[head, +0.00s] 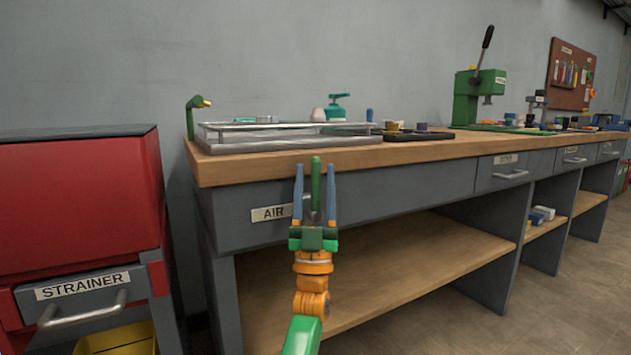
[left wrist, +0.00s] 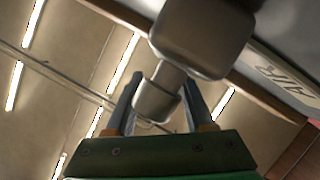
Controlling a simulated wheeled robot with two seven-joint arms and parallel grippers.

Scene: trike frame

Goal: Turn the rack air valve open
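The rack air valve shows as an upright green lever (head: 316,185) at the bench front, beside the AIR label (head: 271,213). My left gripper (head: 315,166) is in front of it, its two blue fingers pointing up, one on each side of the lever with gaps visible. In the left wrist view the fingers (left wrist: 160,88) are spread, with a grey metal valve body (left wrist: 203,38) and a short cylinder (left wrist: 157,103) in front of and between them. Contact cannot be told. My gripper hides the valve's lower part in the head view. My right gripper is not in view.
The wooden bench top (head: 400,152) carries a clear-walled tray (head: 285,138), a green press (head: 478,95) and small parts. A red cabinet (head: 80,195) with a STRAINER drawer (head: 82,286) stands at the left. A lower shelf (head: 400,260) under the bench is mostly bare.

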